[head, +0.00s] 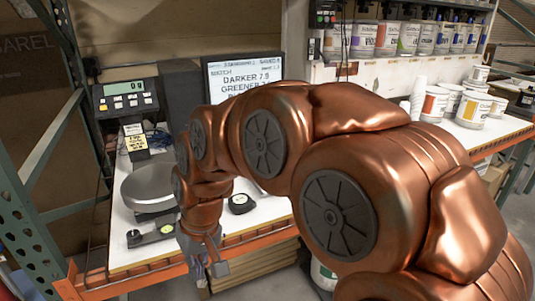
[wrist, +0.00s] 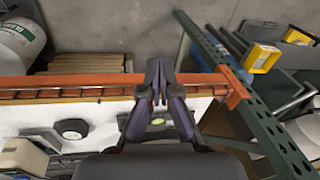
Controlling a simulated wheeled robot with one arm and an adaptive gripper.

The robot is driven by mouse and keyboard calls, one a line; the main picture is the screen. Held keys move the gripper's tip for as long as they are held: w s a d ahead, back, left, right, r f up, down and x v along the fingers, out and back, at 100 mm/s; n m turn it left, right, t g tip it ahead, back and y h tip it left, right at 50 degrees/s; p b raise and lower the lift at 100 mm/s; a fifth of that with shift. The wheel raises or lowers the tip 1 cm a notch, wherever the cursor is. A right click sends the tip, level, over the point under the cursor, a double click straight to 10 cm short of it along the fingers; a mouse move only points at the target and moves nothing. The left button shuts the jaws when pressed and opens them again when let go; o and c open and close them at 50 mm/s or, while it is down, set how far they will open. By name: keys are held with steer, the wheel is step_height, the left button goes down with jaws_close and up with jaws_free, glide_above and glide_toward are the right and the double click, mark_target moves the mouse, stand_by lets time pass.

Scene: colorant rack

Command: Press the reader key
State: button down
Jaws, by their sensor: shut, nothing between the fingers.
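My gripper (head: 210,265) hangs in front of the table's orange front edge in the head view, to the right of a small dark device. In the wrist view my gripper (wrist: 158,78) has its fingers together and empty, with the tips over the orange beam. The green spot also shows in the wrist view (wrist: 157,121), between the finger linkages. I cannot tell for sure whether this device is the reader and the spot its key.
A scale with a round grey pan (head: 150,184) stands behind the device. A black round-faced object (head: 240,203) lies to the right. A screen (head: 243,74) with text stands behind my arm. A green rack post (wrist: 285,150) stands beside the table. Several paint cans fill the right side.

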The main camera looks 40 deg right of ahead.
steer(key=w+d+r+m+t+p, duration=0.2)
steer(key=w+d+r, duration=0.2)
steer(key=w+d, duration=0.4)
steer(key=w+d+r+m+t+p, duration=0.15)
steer(key=w+d+r, duration=0.25)
steer(key=w+d, duration=0.4)
steer(key=w+d+r+m+t+h+p, duration=0.1)
steer(key=w+d+r+m+t+h, duration=0.1)
steer(key=d, duration=1.1)
steer(key=w+d+r+m+t+h+p, duration=0.2)
steer(key=w+d+m, duration=0.1)
steer(key=d, duration=1)
steer(key=shift+w+d+m, duration=0.25)
steer(key=shift+w+m, duration=0.1)
steer(key=shift+m, duration=0.3)
steer(key=shift+f, duration=0.25)
step_height(320, 180, down, 7)
steer(key=shift+f+b, duration=0.1)
steer(key=shift+b, duration=1)
steer(key=shift+f+b, duration=0.45)
steer(key=shift+f, duration=0.2)
steer(key=shift+f, duration=0.1)
